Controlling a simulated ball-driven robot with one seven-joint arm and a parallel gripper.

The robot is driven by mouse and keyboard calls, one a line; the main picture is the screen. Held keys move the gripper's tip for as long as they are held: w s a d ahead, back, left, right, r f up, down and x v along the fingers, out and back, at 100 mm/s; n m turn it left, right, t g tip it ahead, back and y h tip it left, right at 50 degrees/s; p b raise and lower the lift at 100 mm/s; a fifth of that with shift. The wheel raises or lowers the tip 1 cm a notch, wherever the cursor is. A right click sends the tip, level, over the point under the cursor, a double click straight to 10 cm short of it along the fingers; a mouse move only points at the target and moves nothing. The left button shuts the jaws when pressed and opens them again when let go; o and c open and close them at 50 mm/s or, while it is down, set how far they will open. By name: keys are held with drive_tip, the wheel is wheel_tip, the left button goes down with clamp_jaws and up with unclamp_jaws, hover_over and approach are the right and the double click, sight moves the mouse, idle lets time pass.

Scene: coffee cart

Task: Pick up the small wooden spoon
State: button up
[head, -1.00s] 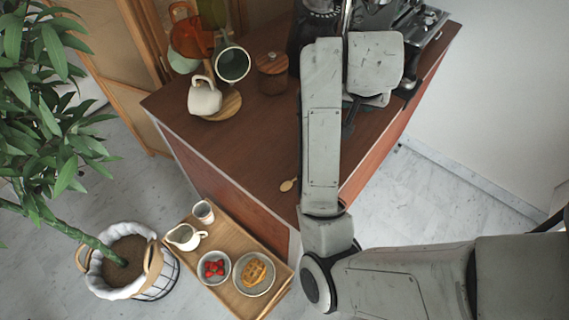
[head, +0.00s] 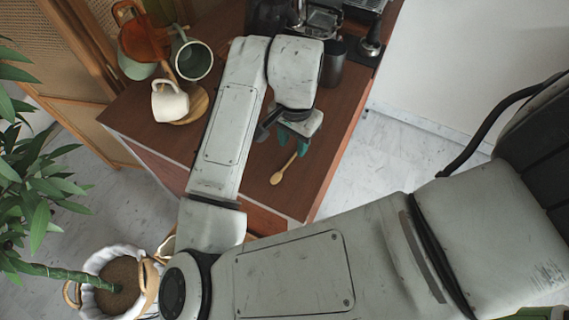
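The small wooden spoon (head: 277,178) lies on the reddish-brown cart top (head: 332,165) near its front edge. Its bowl points toward the front left and its handle runs up to the right. My gripper (head: 293,145) is over the cart top at the upper end of the handle, with teal fingertips pointing down. The two fingertips look apart, with a gap between them. The handle's end shows close to the fingertips; I cannot tell whether they touch it.
A white mug (head: 169,103) stands on a round wooden board (head: 196,106) at the left. A green cup (head: 191,61) hangs behind it. A dark cylinder (head: 333,62) and an espresso machine (head: 318,20) stand at the back. A potted plant (head: 40,190) is at the left.

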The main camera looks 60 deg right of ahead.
sight(291, 159)
drive_tip(key=shift+w+f+p, duration=0.15)
drive_tip(key=shift+f+p, duration=0.45)
drive_tip(key=shift+f, duration=2.25)
drive_tip(key=shift+c, duration=0.4)
clamp_jaws()
